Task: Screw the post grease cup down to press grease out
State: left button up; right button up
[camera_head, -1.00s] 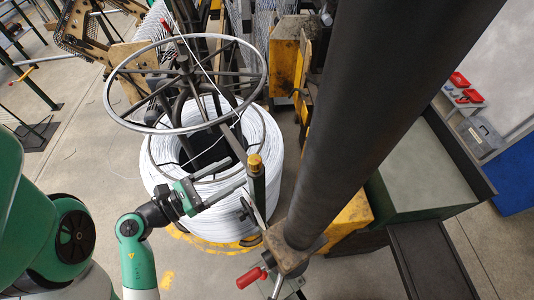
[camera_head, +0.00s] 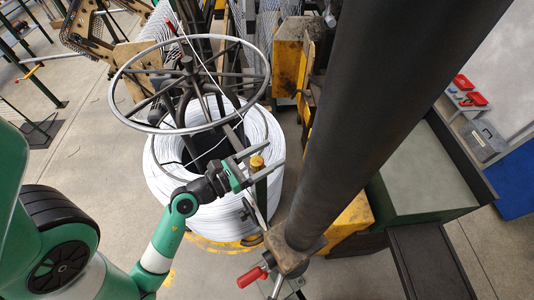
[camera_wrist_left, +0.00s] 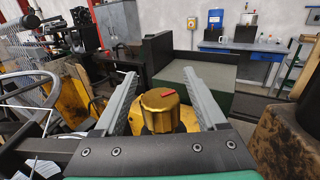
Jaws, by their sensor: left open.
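My left gripper (camera_head: 275,152) is open, with one finger on each side of the cup. In the left wrist view the fingers of my left gripper (camera_wrist_left: 159,76) are spread, and a gap shows on both sides of the cup. My right gripper is not in view.
A metal wheel (camera_head: 188,128) stands over the white wire coil (camera_head: 165,165), close to my left gripper. A thick dark column (camera_head: 370,125) rises just right of the post. A red-handled lever (camera_head: 251,277) is below. Open floor lies at the left.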

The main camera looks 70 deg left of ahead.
aim_at(261, 167)
pick_arm(q)
grip_shut()
jog(key=shift+m+h, duration=0.3)
jog(key=shift+h, duration=0.2)
jog(key=d+m+g+h+b, duration=0.1)
jog(key=m+g+h+b, duration=0.2)
jog(key=m+h+b, duration=0.2)
jog(key=s+d+m+g+h+b, duration=0.1)
jog(key=m+g+h+b, duration=0.3)
jog(key=h, duration=0.4)
jog(key=d+m+g+h+b, duration=0.1)
jog(key=m+g+h+b, duration=0.2)
jog(key=m+h+b, duration=0.3)
jog(key=shift+s+d+f+g+b, duration=0.3)
jog(key=shift+s+g+b, duration=0.1)
jog(key=shift+b, duration=0.85)
jog(key=shift+s+r+m+g+h+b, duration=0.15)
jog(key=shift+m+g+h+b, duration=0.15)
jog(key=shift+m+g+b, duration=0.15)
jog(key=shift+s+r+m+g+h+b, duration=0.1)
jog(key=shift+m+g+h+b, duration=0.25)
jog(key=shift+g+b, duration=0.15)
